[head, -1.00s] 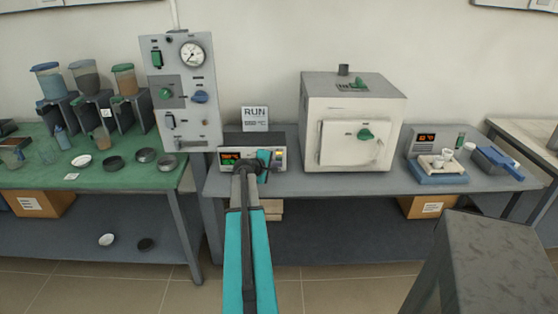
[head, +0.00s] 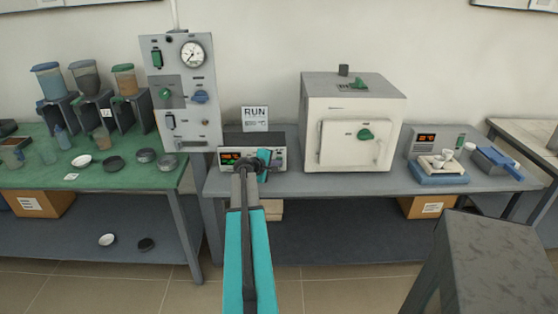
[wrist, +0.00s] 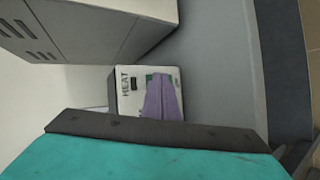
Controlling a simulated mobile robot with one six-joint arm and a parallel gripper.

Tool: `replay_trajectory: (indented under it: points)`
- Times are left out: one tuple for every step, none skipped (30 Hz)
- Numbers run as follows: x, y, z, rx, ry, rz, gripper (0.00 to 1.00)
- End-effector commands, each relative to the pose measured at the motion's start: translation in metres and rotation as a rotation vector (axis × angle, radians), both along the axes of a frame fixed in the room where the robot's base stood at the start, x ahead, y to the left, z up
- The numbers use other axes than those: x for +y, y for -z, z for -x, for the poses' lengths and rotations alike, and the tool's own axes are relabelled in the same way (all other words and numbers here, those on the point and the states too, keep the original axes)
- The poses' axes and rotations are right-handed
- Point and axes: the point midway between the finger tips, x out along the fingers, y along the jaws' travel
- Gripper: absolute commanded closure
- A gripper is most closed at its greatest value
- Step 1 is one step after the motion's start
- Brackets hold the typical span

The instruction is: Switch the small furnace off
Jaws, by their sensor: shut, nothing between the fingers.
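A white box furnace (head: 312,135) with a green door handle (head: 365,134) stands shut on the grey bench. A low control unit (head: 225,140) with a lit orange and green display (head: 231,157) sits to its left. My gripper (wrist: 161,80) is shut and empty, its purple fingers in front of the unit's panel. In the wrist view the panel carries a HEAT label (wrist: 126,86), a dark switch (wrist: 134,84) and a green part (wrist: 150,78) by the fingertips. Contact cannot be told. In the head view my arm covers part of the panel.
A RUN card (head: 255,119) stands behind the unit. A grey gauge panel (head: 183,125) rises to its left. A second display instrument (head: 426,138) and a blue tray (head: 437,178) with crucibles stand right of the furnace. A grey stool-like block (head: 490,250) is in front, right.

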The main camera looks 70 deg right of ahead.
Motion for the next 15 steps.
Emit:
replay_trajectory:
  points:
    - [-0.0007, 0.0001, -0.0002, 0.000, 0.000, 0.000, 1.00]
    - [-0.0006, 0.0001, -0.0001, 0.000, 0.000, 0.000, 1.00]
    - [-0.0004, 0.0001, 0.0000, 0.000, 0.000, 0.000, 1.00]
    - [-0.0004, 0.0001, 0.0000, 0.000, 0.000, 0.000, 1.00]
    - [-0.0004, 0.0001, 0.0000, 0.000, 0.000, 0.000, 1.00]
    - [-0.0004, 0.0001, 0.0000, 0.000, 0.000, 0.000, 1.00]
    - [-0.0004, 0.0001, 0.0000, 0.000, 0.000, 0.000, 1.00]
    - [-0.0003, 0.0000, 0.0001, 0.000, 0.000, 0.000, 1.00]
    - [-0.0003, 0.0001, 0.0001, 0.000, 0.000, 0.000, 1.00]
    - [0.0000, 0.0001, 0.0001, 0.000, 0.000, 0.000, 1.00]
    - [0.0003, 0.0002, 0.0003, 0.000, 0.000, 0.000, 1.00]
    - [0.0010, 0.0003, 0.0006, 0.000, 0.000, 0.000, 1.00]
    - [0.0017, 0.0005, 0.0007, 0.000, 0.000, 0.000, 1.00]
    - [0.0025, 0.0007, 0.0011, 0.000, 0.000, 0.000, 1.00]
    - [0.0038, 0.0010, 0.0016, 0.000, 0.000, 0.000, 1.00]
